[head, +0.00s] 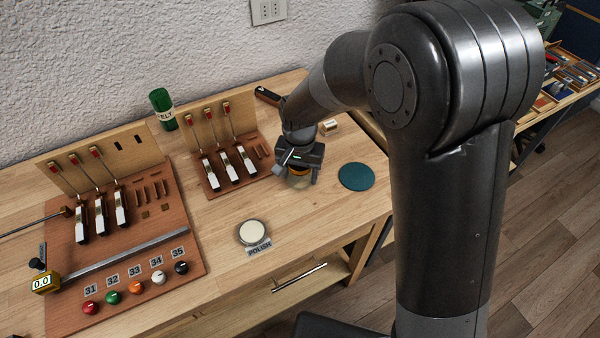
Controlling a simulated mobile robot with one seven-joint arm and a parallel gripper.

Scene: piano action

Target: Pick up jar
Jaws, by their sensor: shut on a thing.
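My gripper (296,177) points down over the right part of the workbench. It is shut on a small amber jar (300,169), of which only a little shows between the fingers. The gripper hides most of the jar, and I cannot tell whether its base touches the bench.
A teal round mat (356,176) lies to the right of my gripper. A small wooden block (328,128) is behind it. A polish tin (252,233) stands in front left. Boards with piano hammers (238,163) and a green felt canister (162,109) are to the left.

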